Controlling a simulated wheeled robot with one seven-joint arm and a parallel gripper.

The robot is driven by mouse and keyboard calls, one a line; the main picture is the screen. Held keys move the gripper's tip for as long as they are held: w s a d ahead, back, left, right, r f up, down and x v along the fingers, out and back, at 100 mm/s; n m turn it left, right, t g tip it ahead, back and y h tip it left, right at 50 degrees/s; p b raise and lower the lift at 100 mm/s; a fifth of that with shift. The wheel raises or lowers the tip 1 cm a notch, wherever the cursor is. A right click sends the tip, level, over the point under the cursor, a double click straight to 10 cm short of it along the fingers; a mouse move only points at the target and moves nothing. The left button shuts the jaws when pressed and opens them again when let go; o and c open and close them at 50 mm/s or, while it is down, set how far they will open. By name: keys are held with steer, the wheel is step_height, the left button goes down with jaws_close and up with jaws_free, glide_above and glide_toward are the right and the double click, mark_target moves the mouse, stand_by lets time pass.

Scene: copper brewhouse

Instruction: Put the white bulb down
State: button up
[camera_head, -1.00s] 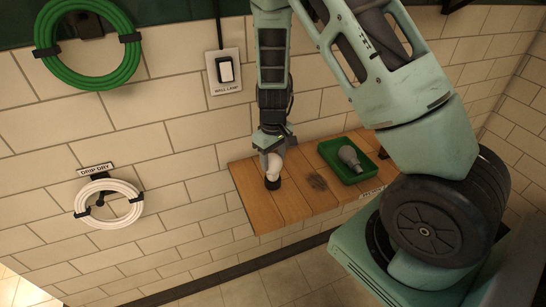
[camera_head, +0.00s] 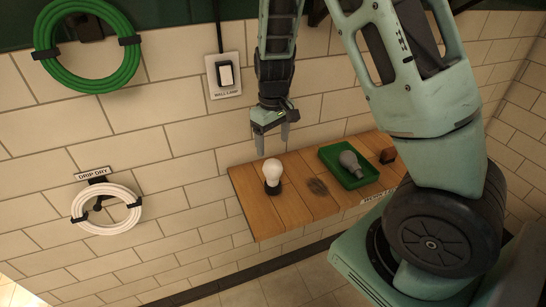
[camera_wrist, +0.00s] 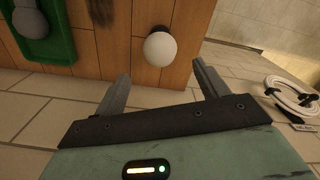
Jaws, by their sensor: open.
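The white bulb (camera_head: 272,171) stands upright in a dark base on the left part of the wooden shelf (camera_head: 292,209). My gripper (camera_head: 272,146) is open and empty above the bulb, apart from it. In the wrist view the bulb's round white top (camera_wrist: 160,49) shows beyond the two spread fingers (camera_wrist: 160,90), with part of the dark base behind it.
A green tray (camera_head: 334,163) holding a grey bulb (camera_head: 350,162) sits on the shelf to the right. A dark scorch mark (camera_head: 316,187) lies between. A small brown block (camera_head: 388,155) is at the right. A wall switch (camera_head: 225,75) and coiled hoses hang on the tiled wall.

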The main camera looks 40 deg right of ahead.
steer(key=s+a+r+n, duration=0.1)
steer(key=s+a+r, duration=0.1)
steer(key=a, duration=0.3)
steer(key=s+a+r+n+y, duration=0.1)
steer(key=s+a+r, duration=0.2)
steer(key=a, duration=0.2)
steer(key=s+a+r+n, duration=0.1)
steer(key=s+a+r, duration=0.1)
steer(key=a, duration=0.3)
steer(key=s+a+r+n, duration=0.1)
steer(key=s+a, duration=0.3)
steer(key=s, duration=0.4)
steer(key=s+a+r+n, duration=0.1)
steer(key=s+a+n, duration=0.1)
steer(key=s+a, duration=0.3)
steer(key=s, duration=0.4)
steer(key=shift+a+r, duration=0.3)
steer(key=shift+s, duration=0.1)
step_height(320, 180, down, 11)
steer(key=b, duration=1.1)
steer(key=shift+r+n, duration=0.15)
steer(key=shift+n, duration=0.15)
steer(key=shift+o, duration=0.5)
